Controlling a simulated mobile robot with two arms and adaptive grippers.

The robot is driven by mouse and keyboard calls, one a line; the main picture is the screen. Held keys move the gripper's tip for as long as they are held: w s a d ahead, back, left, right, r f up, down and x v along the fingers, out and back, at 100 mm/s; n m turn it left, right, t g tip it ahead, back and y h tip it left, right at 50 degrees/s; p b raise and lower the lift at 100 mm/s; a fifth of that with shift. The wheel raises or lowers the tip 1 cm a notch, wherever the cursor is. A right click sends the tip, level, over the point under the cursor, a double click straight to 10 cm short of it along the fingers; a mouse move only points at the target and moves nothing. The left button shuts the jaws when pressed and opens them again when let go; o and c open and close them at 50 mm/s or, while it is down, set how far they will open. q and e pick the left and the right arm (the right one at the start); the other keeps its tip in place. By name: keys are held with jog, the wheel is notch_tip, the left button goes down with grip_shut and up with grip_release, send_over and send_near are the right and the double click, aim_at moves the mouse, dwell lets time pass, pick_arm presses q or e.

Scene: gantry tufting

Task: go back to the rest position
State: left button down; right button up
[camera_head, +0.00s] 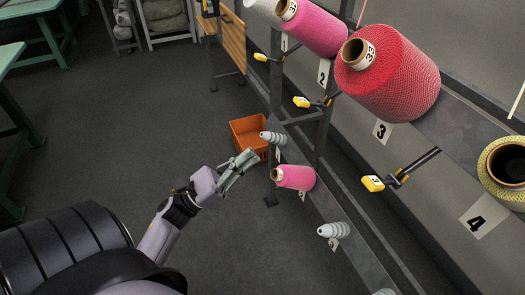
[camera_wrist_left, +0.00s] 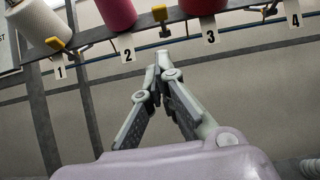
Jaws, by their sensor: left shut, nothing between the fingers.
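My left gripper (camera_head: 247,156) is shut and empty. In the head view it is in the air beside the lower rail of the rack, left of a small pink cone (camera_head: 295,177) and just below an orange crate in the picture. In the left wrist view its fingertips (camera_wrist_left: 162,52) meet in front of the rack, below the numbered upper shelf. My right gripper is not in view.
Large pink (camera_head: 318,30) and red (camera_head: 388,72) yarn cones stand on the upper rack with yellow-tipped arms (camera_head: 372,183). Grey cone holders (camera_head: 333,230) line the lower rail. The orange crate (camera_head: 247,129) is on the floor. Green tables (camera_head: 10,57) stand left; the floor between is clear.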

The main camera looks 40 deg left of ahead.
pick_arm(q)
jog(key=shift+s+a+f, duration=0.1)
jog(key=shift+s+a, duration=0.05)
jog(key=shift+s, duration=0.3)
